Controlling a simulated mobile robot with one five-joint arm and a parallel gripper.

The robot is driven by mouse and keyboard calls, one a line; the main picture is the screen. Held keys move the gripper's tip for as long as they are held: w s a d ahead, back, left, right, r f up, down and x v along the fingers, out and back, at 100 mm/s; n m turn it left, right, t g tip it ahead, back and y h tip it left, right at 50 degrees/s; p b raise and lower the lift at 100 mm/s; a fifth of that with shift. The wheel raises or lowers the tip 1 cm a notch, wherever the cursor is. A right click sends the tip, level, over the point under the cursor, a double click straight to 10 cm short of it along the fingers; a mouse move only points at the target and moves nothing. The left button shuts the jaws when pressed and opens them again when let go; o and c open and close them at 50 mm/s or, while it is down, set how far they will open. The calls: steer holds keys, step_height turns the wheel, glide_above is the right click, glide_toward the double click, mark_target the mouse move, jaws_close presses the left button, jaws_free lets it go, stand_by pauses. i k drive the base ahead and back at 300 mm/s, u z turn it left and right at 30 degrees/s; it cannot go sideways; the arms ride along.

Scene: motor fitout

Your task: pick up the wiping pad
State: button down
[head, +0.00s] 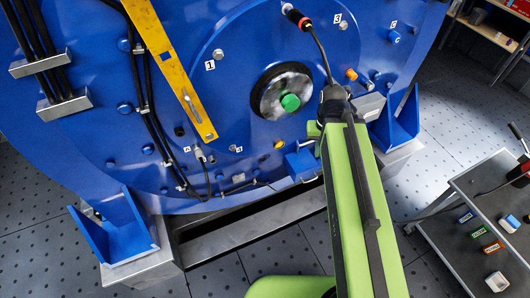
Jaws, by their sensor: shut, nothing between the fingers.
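A small blue-and-white block (513,224), which looks like the wiping pad, lies on the dark top of the grey cart (452,258) at the right. My green arm reaches up from the bottom middle to the blue motor housing (235,150). My gripper (332,92), dark and small at the arm's end, is in front of the housing, far to the left of the cart. It looks shut with nothing held, though its fingers are hard to make out.
A small white container (497,282) and several coloured labels share the cart top. A dark tool with a red part (518,172) lies at its back edge. Grey feet and blue brackets (122,228) flank the housing.

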mark_target(511, 224)
steer(key=z, duration=3.85)
steer(key=i, duration=0.1)
steer(key=u, duration=1.6)
steer(key=k, duration=0.55)
steer(key=u, duration=0.85)
steer(key=i, duration=1.75)
steer(key=u, duration=0.5)
